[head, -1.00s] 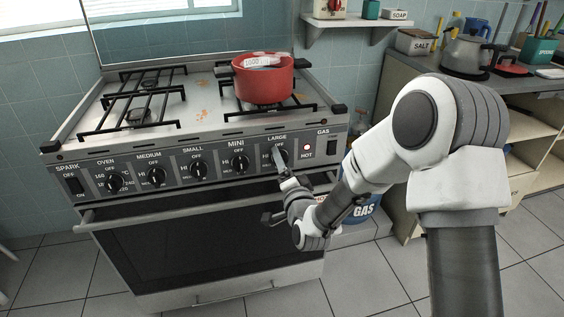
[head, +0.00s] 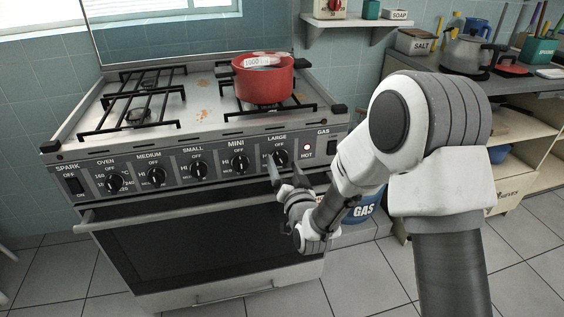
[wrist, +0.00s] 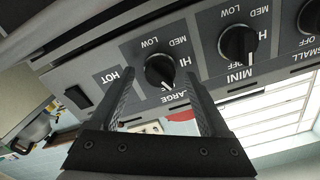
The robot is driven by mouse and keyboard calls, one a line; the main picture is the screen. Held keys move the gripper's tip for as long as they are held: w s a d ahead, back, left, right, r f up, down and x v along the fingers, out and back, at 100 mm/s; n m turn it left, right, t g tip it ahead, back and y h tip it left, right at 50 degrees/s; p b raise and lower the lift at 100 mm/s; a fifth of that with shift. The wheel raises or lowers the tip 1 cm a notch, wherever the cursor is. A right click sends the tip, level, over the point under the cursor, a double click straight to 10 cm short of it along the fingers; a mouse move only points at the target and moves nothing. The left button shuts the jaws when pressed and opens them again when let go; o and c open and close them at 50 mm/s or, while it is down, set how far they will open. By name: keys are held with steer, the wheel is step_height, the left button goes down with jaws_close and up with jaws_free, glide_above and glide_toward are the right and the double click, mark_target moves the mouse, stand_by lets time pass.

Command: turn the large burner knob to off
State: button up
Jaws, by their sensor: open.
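The large burner knob (head: 279,157) is black and round, on the stove's front panel below the LARGE label. It also shows in the wrist view (wrist: 160,69), upside down, with a white mark facing the LARGE lettering side. I cannot tell the exact setting, as the small lettering near it is hard to read. My gripper (head: 286,167) is open in front of the knob, slightly low. In the wrist view my gripper (wrist: 159,78) has one finger on each side of the knob; no clear contact shows.
The mini knob (head: 239,163) is close to the left of the large knob. A red pot (head: 264,80) stands on the burner above. A blue gas bottle (head: 362,209) stands beside the stove.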

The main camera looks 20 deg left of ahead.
steer(key=v, duration=0.6)
steer(key=shift+s, duration=0.15)
steer(key=shift+s+d, duration=0.1)
steer(key=shift+d, duration=0.05)
stand_by(0.3)
